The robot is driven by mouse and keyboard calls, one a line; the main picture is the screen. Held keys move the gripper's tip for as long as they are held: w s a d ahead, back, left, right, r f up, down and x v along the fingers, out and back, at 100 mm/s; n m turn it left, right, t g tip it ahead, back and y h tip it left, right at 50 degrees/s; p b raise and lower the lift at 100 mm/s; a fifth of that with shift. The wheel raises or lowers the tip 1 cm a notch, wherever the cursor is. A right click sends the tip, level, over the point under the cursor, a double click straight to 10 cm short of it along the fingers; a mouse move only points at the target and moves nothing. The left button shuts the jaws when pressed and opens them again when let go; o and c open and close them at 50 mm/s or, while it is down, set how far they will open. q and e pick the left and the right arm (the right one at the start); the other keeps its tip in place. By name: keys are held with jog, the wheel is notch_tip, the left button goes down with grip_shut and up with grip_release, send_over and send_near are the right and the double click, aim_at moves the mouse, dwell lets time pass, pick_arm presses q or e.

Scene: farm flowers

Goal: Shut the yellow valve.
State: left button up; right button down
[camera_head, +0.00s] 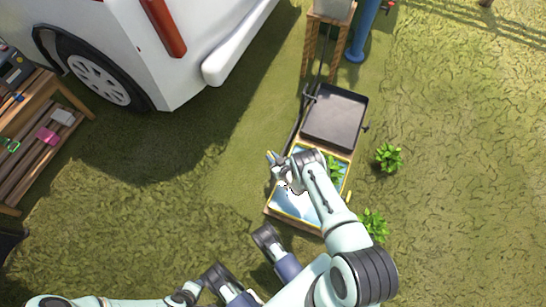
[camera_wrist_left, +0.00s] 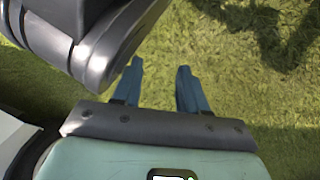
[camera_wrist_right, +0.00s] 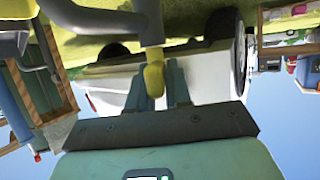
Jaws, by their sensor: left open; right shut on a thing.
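The yellow valve handle (camera_wrist_right: 153,78) is between the fingers of my right gripper (camera_wrist_right: 158,84) in the right wrist view. The gripper is shut on it, and a grey-brown stem runs up from it. In the head view my right gripper (camera_head: 275,160) is at the left edge of the yellow-rimmed tray, beside the dark pipe. The valve is small there and mostly hidden by my wrist. My left gripper (camera_wrist_left: 159,82) is open and empty over grass in the left wrist view.
A yellow-rimmed tray (camera_head: 296,212) with blue-white contents and a dark square basin (camera_head: 335,117) stand in line. Green plants (camera_head: 388,157) grow at the right. A white vehicle (camera_head: 190,60) and a wooden shelf (camera_head: 45,120) are at the left. Open grass lies between.

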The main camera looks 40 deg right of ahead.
jog(key=shift+a+m+g+h, duration=0.1)
jog(key=shift+m+g+h, duration=0.2)
jog(key=shift+m+h, duration=1.2)
jog(key=shift+h, duration=0.2)
jog(key=shift+f+m+g+h, duration=0.1)
jog(key=shift+m+g+h, duration=0.4)
jog(key=shift+m+h, duration=0.35)
jog(key=m+g+h+b, duration=0.3)
jog(key=m+g+h, duration=0.1)
jog(key=m, duration=0.1)
jog(key=shift+m+h, duration=0.25)
jog(key=shift+h, duration=0.1)
pick_arm(q)
jog(key=s+a+f+g+b, duration=0.1)
jog(key=s+f+g, duration=0.1)
jog(key=s+f, duration=0.3)
jog(key=shift+s+n+g, duration=0.3)
jog(key=shift+s+g, duration=0.1)
jog(key=shift+s, duration=1.1)
pick_arm(e)
jog(key=shift+m+g+h, duration=0.4)
jog(key=shift+m+g, duration=0.2)
jog(key=shift+g, duration=0.3)
jog(key=c, duration=1.1)
grip_release()
jog(key=shift+c, duration=0.2)
